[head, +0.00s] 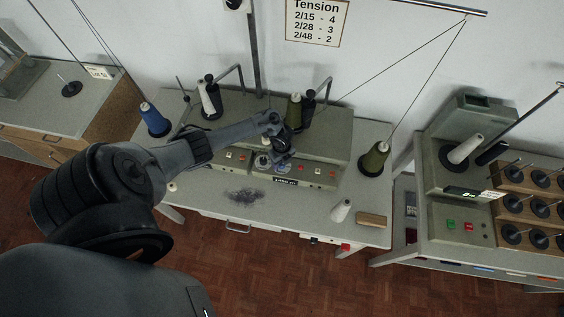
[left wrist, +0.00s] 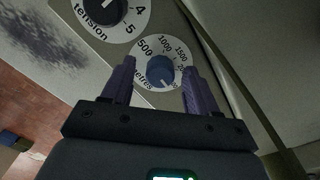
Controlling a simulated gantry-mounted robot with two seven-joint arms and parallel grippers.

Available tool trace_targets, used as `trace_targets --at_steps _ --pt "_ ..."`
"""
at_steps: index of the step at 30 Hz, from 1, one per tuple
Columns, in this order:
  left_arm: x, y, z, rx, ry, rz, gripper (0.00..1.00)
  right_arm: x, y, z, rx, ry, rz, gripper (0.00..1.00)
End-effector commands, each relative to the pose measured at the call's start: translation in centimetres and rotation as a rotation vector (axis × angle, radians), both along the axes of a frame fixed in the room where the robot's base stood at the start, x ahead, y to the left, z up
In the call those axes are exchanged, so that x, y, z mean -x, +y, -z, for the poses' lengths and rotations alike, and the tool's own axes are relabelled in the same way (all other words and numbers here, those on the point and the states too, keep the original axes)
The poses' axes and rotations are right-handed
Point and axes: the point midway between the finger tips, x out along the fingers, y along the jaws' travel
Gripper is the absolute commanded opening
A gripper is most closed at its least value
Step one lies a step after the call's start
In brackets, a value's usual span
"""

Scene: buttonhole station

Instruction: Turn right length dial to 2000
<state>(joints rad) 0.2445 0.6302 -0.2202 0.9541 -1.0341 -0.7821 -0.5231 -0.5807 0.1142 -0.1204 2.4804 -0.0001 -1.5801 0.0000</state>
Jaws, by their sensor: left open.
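The length dial (left wrist: 143,55) shows in the left wrist view as a white disc marked 500, 1000, 1500 and, partly hidden, a number starting with 20. Its blue knob (left wrist: 160,70) is in the middle; I cannot clearly read its pointer. My left gripper (left wrist: 158,66) is open, with one purple finger on either side of the knob. No finger clearly touches it. In the head view my left gripper (head: 283,156) is over the machine's front panel and partly hides the dials. My right gripper is not in view.
A tension dial (left wrist: 107,12) sits beside the length dial. Dark fluff (head: 243,195) lies on the table.

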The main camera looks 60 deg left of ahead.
Motion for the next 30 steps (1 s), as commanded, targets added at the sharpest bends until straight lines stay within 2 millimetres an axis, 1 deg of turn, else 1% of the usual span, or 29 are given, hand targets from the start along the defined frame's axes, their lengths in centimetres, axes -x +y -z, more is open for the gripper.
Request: trace_targets --at_steps 4,5,15,23,30 --pt "0.0 0.0 0.0 0.000 0.000 0.000 0.59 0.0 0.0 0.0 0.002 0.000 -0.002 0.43" --pt "0.0 0.0 0.0 0.000 0.000 0.000 0.56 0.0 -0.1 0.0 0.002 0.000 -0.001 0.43" --pt "0.0 0.0 0.0 0.000 0.000 0.000 0.04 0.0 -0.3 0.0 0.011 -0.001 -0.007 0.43" --pt "0.0 0.0 -0.1 0.001 0.000 -0.023 0.03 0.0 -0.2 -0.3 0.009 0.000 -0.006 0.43" --pt "0.0 -0.1 -0.3 0.003 0.001 -0.137 0.03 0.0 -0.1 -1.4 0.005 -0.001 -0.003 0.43"
